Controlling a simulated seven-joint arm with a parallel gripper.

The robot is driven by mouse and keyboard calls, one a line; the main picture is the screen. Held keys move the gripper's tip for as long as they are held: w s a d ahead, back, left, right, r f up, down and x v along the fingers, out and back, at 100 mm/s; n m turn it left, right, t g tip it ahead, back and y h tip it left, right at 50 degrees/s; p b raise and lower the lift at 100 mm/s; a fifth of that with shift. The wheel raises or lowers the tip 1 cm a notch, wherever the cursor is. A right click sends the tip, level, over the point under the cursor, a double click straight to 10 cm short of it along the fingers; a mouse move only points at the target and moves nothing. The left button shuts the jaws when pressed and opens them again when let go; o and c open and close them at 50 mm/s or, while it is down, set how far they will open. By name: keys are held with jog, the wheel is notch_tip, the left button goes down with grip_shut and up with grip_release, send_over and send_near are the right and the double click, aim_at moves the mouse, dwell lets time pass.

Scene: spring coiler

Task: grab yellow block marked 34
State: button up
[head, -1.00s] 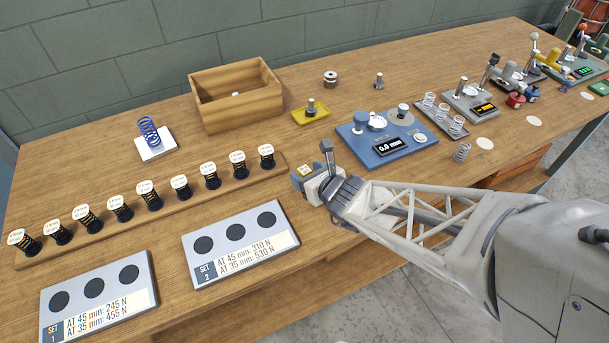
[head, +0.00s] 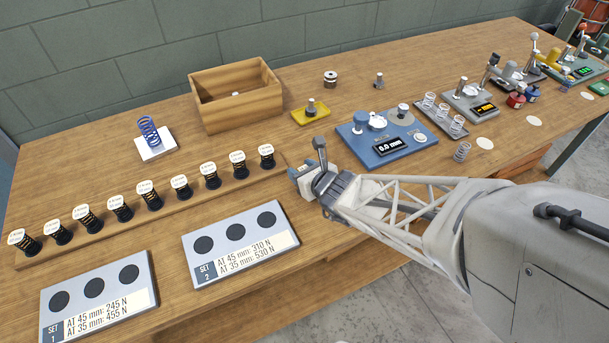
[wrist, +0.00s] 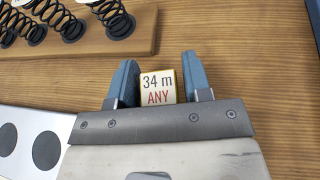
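The yellow block (wrist: 158,87) shows its pale top label, reading "34 m" and "ANY", with a thin yellow edge. In the wrist view it sits between the two blue fingers of my gripper (wrist: 158,84). The fingers stand apart on either side of it, with what look like narrow gaps, so my gripper looks open around it. In the head view my gripper (head: 299,175) is low over the bench, right of the spring rack's end; the block is hidden there.
The wooden rack (head: 50,250) of labelled springs lies left of my gripper, with the Set 2 plate (head: 204,273) in front. The blue gauge (head: 363,153) stands close on the right. A wooden box (head: 241,116) and a yellow tray (head: 297,115) are behind.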

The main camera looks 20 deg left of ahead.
aim_at(302, 167)
jog(key=c, duration=0.6)
jog(key=shift+r, duration=0.15)
jog(key=shift+r, duration=1.75)
jog(key=s+d, duration=0.3)
jog(key=s, duration=0.1)
jog(key=s+d+r, duration=0.1)
jog(key=s+d, duration=0.2)
jog(key=s, duration=0.1)
jog(key=s+d, duration=0.3)
jog(key=s, duration=0.1)
jog(key=shift+s+d+r, duration=0.15)
jog(key=shift+s+d, duration=0.2)
jog(key=shift+d, duration=0.05)
